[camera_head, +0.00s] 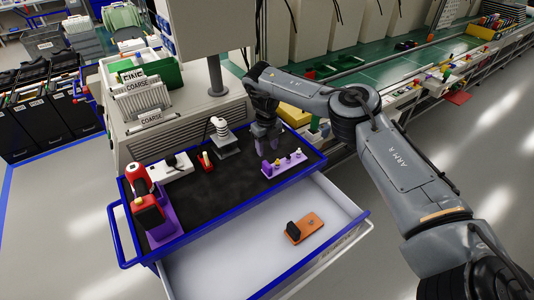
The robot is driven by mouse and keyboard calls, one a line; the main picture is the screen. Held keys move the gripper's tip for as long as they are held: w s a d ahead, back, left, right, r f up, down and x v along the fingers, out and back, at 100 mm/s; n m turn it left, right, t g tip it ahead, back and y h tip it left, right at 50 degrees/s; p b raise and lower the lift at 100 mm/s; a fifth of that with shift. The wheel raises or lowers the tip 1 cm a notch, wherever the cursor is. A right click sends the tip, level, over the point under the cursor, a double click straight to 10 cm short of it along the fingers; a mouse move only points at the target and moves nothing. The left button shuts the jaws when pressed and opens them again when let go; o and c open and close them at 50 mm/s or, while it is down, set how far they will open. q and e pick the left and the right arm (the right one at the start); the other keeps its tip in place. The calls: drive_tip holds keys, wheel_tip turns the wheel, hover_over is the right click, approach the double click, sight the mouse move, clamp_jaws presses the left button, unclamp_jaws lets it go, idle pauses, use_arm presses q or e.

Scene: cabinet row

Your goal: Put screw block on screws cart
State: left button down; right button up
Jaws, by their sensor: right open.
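A small purple block (284,163) with several upright pegs or screws, which looks like the screw block, stands on the black top of the blue-edged cart (225,205), near its right side. The cart's white drawer (240,262) is pulled open. My right gripper (266,146) is open and points down just behind the purple block's left end. No thing shows between its fingers. Whether it touches the block cannot be told. My left gripper is not in view. I cannot tell which cart is the screws cart.
An orange block (305,230) with a black part lies in the drawer. A red drill (138,178) in a purple holder, a white block (172,168) and a grey clamp-like tool (222,135) stand on the cart. A conveyor (440,70) runs behind. Floor at right is clear.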

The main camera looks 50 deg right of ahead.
drive_tip(key=shift+r, duration=1)
